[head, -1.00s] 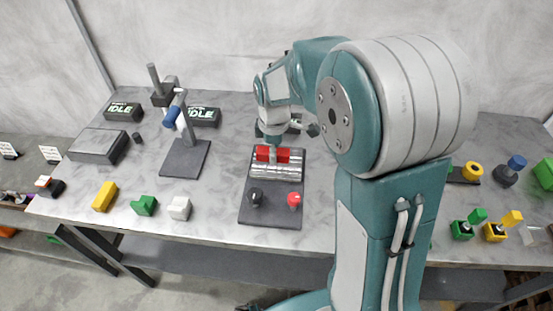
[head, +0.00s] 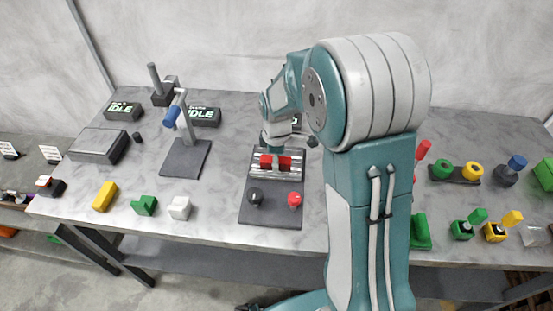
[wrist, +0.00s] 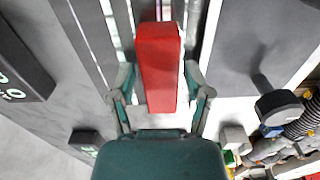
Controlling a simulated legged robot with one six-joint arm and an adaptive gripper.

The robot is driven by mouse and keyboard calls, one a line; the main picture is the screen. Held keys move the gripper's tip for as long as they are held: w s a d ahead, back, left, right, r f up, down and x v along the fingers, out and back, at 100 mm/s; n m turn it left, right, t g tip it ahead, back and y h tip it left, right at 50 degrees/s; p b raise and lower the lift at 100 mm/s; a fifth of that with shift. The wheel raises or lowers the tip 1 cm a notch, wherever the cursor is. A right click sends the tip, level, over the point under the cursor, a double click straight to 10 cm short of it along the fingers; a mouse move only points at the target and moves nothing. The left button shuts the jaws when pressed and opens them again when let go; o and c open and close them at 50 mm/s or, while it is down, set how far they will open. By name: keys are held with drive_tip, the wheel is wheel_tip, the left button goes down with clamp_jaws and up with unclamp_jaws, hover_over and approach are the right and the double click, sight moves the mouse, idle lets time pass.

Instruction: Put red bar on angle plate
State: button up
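The red bar (head: 284,163) lies across the picture at the two silver barrels (head: 262,175) in the head view. My gripper (head: 275,161) reaches down over its middle. In the wrist view the red bar (wrist: 159,65) runs lengthwise between the fingertips of my gripper (wrist: 160,78). The fingers appear closed against its sides. The bar is about parallel to the barrels. I cannot tell whether it touches them. I cannot clearly identify the angle plate; part of the table is hidden by my arm.
The dark base (head: 272,214) carries a black knob (head: 254,195) and a red knob (head: 294,199) in front of the barrels. A post with a blue handle (head: 171,116) stands to the left. Yellow (head: 105,196), green (head: 145,205) and white (head: 179,207) blocks line the front left.

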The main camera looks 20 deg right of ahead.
idle(0.5)
drive_tip(key=s+r+m+t, duration=0.1)
drive_tip(key=s+r+m, duration=0.3)
drive_tip(key=r, duration=1.2)
drive_tip(key=s+r+m+t, duration=0.1)
drive_tip(key=s+m, duration=0.3)
drive_tip(key=s, duration=0.5)
drive_tip(key=s+r+m+t, duration=0.2)
drive_tip(key=s+m, duration=0.3)
drive_tip(key=s, duration=0.4)
drive_tip(key=shift+s+r+t, duration=0.15)
drive_tip(key=shift+r+t, duration=0.15)
drive_tip(key=shift+t, duration=0.5)
drive_tip(key=shift+a, duration=0.1)
